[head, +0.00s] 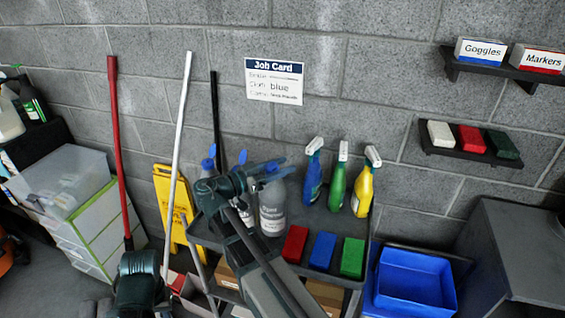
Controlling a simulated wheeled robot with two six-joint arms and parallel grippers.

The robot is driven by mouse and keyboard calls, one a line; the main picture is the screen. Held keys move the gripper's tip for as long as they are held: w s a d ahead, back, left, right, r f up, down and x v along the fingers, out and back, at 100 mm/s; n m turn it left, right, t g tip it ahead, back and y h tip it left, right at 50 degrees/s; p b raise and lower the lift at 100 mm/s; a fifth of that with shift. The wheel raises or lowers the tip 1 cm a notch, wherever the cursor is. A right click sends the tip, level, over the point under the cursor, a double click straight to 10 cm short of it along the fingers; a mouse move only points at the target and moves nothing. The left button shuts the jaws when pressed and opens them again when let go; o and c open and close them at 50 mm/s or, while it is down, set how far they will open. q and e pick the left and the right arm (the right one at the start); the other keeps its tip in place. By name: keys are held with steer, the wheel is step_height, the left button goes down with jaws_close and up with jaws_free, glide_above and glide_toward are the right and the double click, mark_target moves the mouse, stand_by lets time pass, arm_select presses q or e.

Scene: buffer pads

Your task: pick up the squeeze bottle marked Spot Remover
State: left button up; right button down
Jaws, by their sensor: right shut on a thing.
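Several squeeze bottles with blue caps stand at the left of the dark cart top (330,222), partly hidden behind my right arm. My right gripper (279,167) reaches in from below, its fingers at the neck of the rightmost squeeze bottle (272,208), and is shut on it. That bottle is greyish, upright and bears a label too small to read. I cannot tell if it is clear of the cart. Another blue-capped bottle (208,164) shows to the left of the gripper. My left gripper's fingers do not show.
Blue, green and yellow spray bottles (338,178) stand behind to the right. Red, blue and green blocks (322,251) line the cart's front. A blue bin (415,281) is at right. A yellow sign (172,205) and long handles (119,150) stand left. A job card (273,81) hangs above.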

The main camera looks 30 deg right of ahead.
steer(key=s+a+r+p, duration=0.1)
steer(key=s+a, duration=0.7)
steer(key=s, duration=0.2)
steer(key=shift+s+a+r, duration=0.2)
steer(key=shift+a, duration=0.15)
